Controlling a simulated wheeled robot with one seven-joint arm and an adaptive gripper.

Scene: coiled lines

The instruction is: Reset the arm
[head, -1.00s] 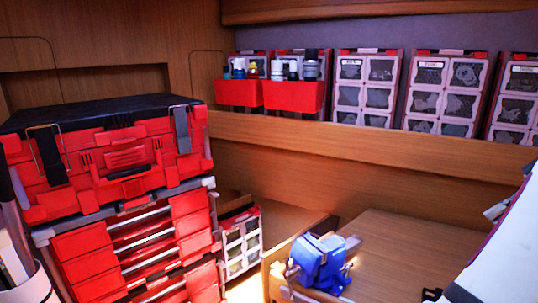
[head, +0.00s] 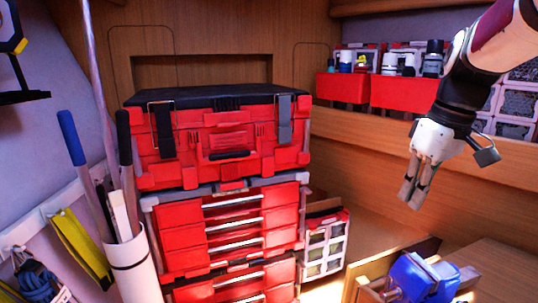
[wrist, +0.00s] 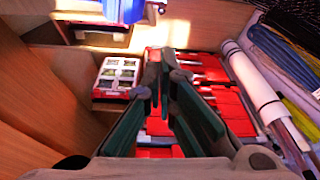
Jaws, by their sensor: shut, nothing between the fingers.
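My gripper (head: 414,186) hangs at the right of the head view, pointing down, with its fingers together and empty. It is in the air in front of the wooden shelf edge, right of the red toolbox stack. In the wrist view my gripper (wrist: 158,62) shows its two dark green fingers meeting at the tips. Nothing is between them. My white arm with a black wrist comes in from the upper right of the head view.
A red toolbox (head: 225,140) stands on red drawers (head: 232,228). A small organizer (head: 326,243) stands beside them. A blue vise (head: 420,277) sits on the bench at lower right. Red bins (head: 343,88) line the shelf. A white tube (head: 135,265) holds long handles at left.

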